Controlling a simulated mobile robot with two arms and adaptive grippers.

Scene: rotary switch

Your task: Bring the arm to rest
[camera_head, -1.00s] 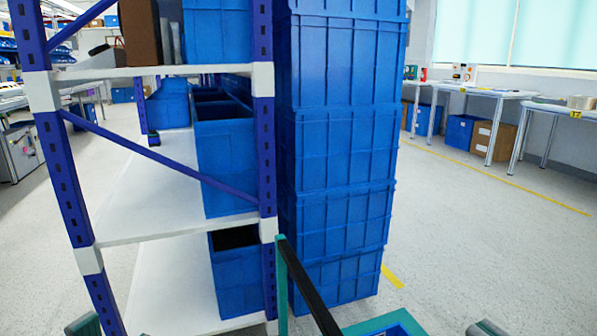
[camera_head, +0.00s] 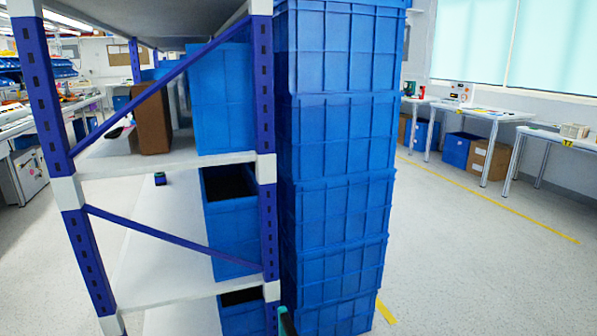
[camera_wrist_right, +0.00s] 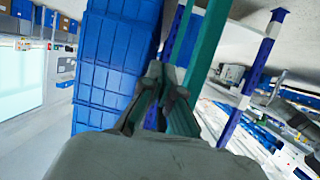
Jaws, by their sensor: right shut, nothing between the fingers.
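My right gripper (camera_wrist_right: 155,100) shows in the right wrist view. Its two dark fingers are shut, with nothing between them. A teal post (camera_wrist_right: 205,45) and a tall stack of blue crates (camera_wrist_right: 115,60) show behind the fingers; I cannot tell how far off they are. I see no rotary switch.
A blue and white shelf rack (camera_head: 90,260) holding blue bins and a brown box (camera_head: 152,118) stands ahead. The crate stack (camera_head: 335,150) adjoins it. A teal and black tip (camera_head: 287,322) shows at the bottom. Open floor (camera_head: 470,270) lies right, before white tables (camera_head: 475,112).

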